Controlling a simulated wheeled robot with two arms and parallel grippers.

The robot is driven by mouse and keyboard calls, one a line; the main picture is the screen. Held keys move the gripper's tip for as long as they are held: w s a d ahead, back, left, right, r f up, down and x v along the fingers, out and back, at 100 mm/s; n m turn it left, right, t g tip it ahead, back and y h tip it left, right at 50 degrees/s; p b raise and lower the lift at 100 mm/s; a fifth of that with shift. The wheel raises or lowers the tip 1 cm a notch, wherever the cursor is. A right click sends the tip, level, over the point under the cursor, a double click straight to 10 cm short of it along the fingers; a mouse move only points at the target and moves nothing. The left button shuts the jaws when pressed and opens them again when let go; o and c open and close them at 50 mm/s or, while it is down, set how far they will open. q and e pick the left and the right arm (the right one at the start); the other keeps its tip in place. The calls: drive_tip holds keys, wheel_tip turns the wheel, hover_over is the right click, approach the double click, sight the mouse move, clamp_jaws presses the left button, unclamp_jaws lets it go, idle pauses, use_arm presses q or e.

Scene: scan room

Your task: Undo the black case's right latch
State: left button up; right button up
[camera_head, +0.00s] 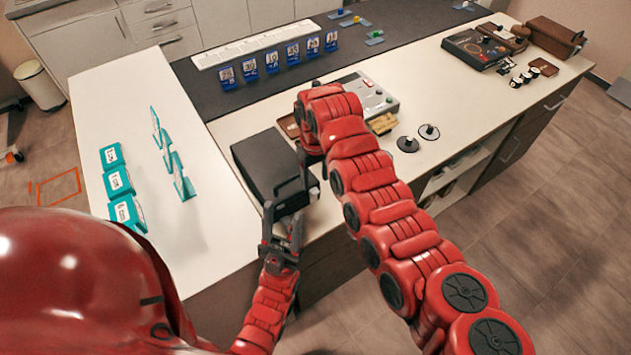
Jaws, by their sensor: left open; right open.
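The black case (264,158) lies closed on the white counter, near its front edge. My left gripper (283,216) is open at the case's front side, with its fingers pointing up toward the front face. My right arm bends over from the right, and its gripper (304,178) is open, pointing down at the case's front right corner. The right latch cannot be made out; the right gripper and wrist cover that corner. Whether either gripper touches the case cannot be told.
A grey device with buttons (373,96) stands behind my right arm. Two black round pieces (408,144) lie right of it. Teal boxes (122,180) and teal standing cards (176,172) are on the left counter. Blue numbered holders (270,66) line the dark mat.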

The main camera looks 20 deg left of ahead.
sight(316, 192)
drive_tip(key=shift+f+p, duration=0.35)
drive_tip(key=shift+f, duration=1.9)
clamp_jaws()
